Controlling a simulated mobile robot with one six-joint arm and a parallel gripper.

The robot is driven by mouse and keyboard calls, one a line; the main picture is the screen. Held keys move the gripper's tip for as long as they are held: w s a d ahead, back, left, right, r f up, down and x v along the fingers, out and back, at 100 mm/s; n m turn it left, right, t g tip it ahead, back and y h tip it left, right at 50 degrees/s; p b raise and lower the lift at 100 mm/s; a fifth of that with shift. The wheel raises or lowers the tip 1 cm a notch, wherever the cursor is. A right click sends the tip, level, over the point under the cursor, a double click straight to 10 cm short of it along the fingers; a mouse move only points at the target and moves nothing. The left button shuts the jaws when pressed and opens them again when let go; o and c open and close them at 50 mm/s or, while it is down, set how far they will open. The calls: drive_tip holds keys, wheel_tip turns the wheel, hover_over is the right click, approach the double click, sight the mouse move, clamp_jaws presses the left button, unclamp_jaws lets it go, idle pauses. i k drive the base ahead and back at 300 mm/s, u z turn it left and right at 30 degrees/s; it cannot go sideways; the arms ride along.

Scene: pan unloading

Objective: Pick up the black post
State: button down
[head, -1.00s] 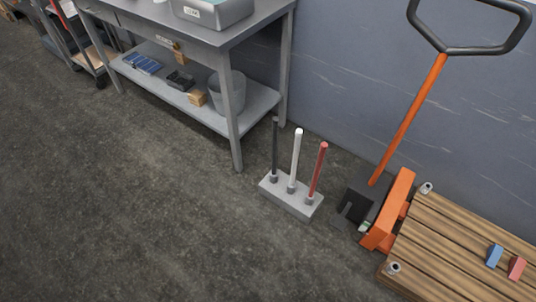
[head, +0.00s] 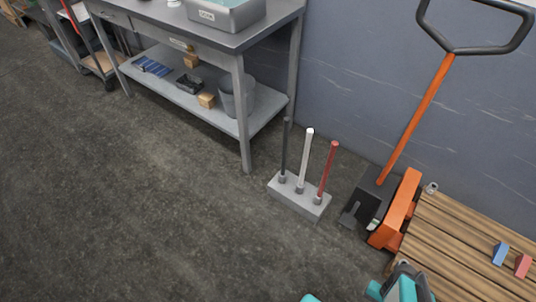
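The black post (head: 285,148) stands upright in the left socket of a pale grey block (head: 299,202) on the floor. A white post (head: 305,160) stands in the middle socket and a red post (head: 328,170) in the right one. The block stands to the right of the workbench's front leg, and nothing touches the black post. Teal and grey parts of my own arm show at the bottom edge. My gripper's fingers cannot be made out in this view.
A grey workbench (head: 190,25) with a lower shelf stands behind left. At right are an orange-handled pallet jack (head: 415,118) and a wooden pallet (head: 455,240) with blue and red blocks on it. The floor (head: 140,210) in front and left is clear.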

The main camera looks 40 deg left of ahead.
sight(283, 173)
drive_tip(key=z, duration=1.05)
drive_tip(key=k, duration=0.1)
drive_tip(key=u, duration=2.55)
drive_tip(key=k, duration=0.95)
drive_tip(key=z, duration=0.15)
drive_tip(key=i, duration=0.95)
